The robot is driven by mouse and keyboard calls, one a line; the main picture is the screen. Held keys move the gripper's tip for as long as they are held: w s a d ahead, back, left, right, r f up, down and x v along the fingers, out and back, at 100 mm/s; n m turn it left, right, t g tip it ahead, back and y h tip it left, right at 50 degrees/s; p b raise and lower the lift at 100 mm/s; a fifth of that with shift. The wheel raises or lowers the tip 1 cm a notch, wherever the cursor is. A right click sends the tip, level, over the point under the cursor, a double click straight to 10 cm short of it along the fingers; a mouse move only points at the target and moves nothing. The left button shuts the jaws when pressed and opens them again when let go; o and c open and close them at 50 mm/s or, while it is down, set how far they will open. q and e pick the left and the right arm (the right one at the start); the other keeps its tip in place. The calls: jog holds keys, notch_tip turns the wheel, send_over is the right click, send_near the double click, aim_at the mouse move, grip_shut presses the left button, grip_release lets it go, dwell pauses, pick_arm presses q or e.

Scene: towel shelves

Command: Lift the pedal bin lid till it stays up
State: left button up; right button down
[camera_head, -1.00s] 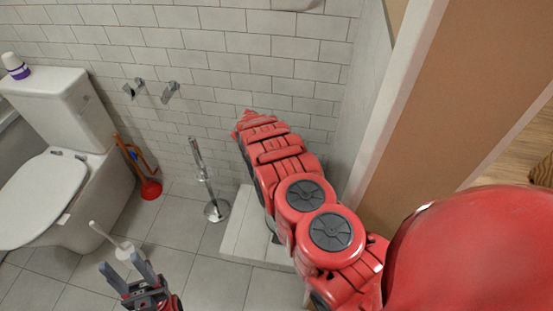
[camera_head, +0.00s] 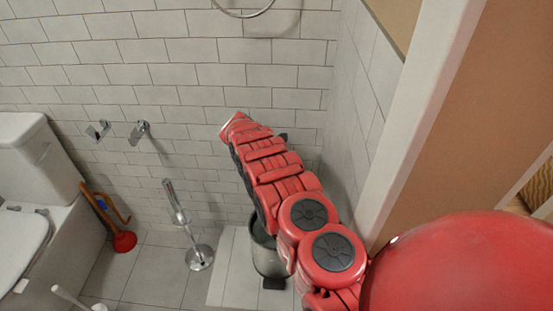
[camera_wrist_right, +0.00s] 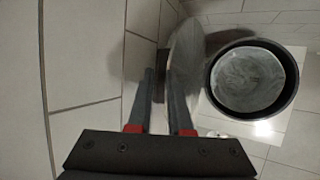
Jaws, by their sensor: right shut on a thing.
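The grey pedal bin (camera_head: 268,258) stands on the floor by the tiled wall, partly hidden by my right arm, with its dark pedal (camera_head: 274,284) at the front. In the right wrist view the bin (camera_wrist_right: 290,76) is seen from above, with a dark rim and an open mouth. Its grey lid (camera_wrist_right: 187,58) is raised and seen nearly edge-on beside the mouth. My right gripper (camera_wrist_right: 161,84) is shut on the lid by a dark part at its edge. In the head view the right fingertips are hidden by the arm. My left gripper is out of view.
A metal stand (camera_head: 198,257) is left of the bin. A red plunger (camera_head: 123,241) and the toilet (camera_head: 35,165) are further left. A door frame (camera_head: 425,110) is close on the right. Some tiled floor (camera_head: 155,262) is clear.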

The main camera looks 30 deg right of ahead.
jog(key=shift+s+f, duration=0.2)
jog(key=shift+f, duration=0.1)
jog(key=c, duration=1)
grip_release()
jog(key=shift+d+f, duration=0.1)
jog(key=shift+w, duration=0.15)
jog(key=p+v, duration=0.9)
jog(key=v, duration=0.8)
jog(key=shift+r+p, duration=0.25)
jog(key=shift+p, duration=0.05)
